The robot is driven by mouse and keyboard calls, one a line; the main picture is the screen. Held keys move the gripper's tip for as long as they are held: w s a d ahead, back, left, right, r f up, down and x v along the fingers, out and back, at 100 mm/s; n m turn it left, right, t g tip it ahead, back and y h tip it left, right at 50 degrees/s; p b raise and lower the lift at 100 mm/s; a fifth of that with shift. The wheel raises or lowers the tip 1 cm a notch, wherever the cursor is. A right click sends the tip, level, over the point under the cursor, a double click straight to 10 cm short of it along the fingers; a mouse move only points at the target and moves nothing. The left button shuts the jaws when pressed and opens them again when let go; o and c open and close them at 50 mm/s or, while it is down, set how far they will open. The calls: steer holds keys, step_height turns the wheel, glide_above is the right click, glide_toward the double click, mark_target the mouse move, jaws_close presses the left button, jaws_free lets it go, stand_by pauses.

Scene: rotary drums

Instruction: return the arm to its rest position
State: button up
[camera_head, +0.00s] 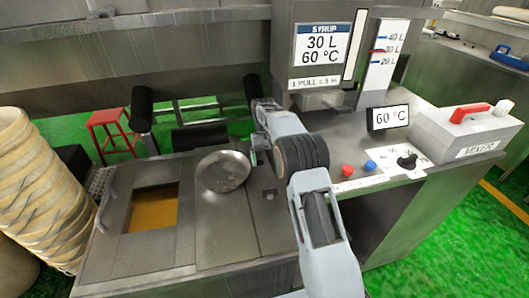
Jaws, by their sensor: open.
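My arm (324,215) rises from the bottom of the head view, light grey with dark joints. It bends at a thick black joint and reaches over the steel counter (215,255). My gripper (254,152) is at the far end of the arm, just right of a round metal pan (223,171). It is small and mostly hidden by my wrist. It is open, and nothing shows held in it. I cannot tell whether it touches the pan's edge.
A syrup dispenser (321,45) stands behind my arm. Red (347,170) and blue (370,166) buttons and a mixer box (465,132) are to the right. An opening with amber liquid (152,208) and stacked beige tubs (35,190) are left. A red stool (108,130) stands behind.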

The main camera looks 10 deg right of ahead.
steer(key=x, duration=0.4)
steer(key=s+r+t+p, duration=0.4)
steer(key=s+r, duration=0.6)
steer(key=s, duration=0.3)
steer(key=s+r+t+p, duration=0.4)
steer(key=s+r, duration=0.7)
steer(key=s, duration=0.3)
steer(key=shift+r+p, duration=0.25)
steer(key=shift+p, duration=0.35)
steer(key=shift+a, duration=0.15)
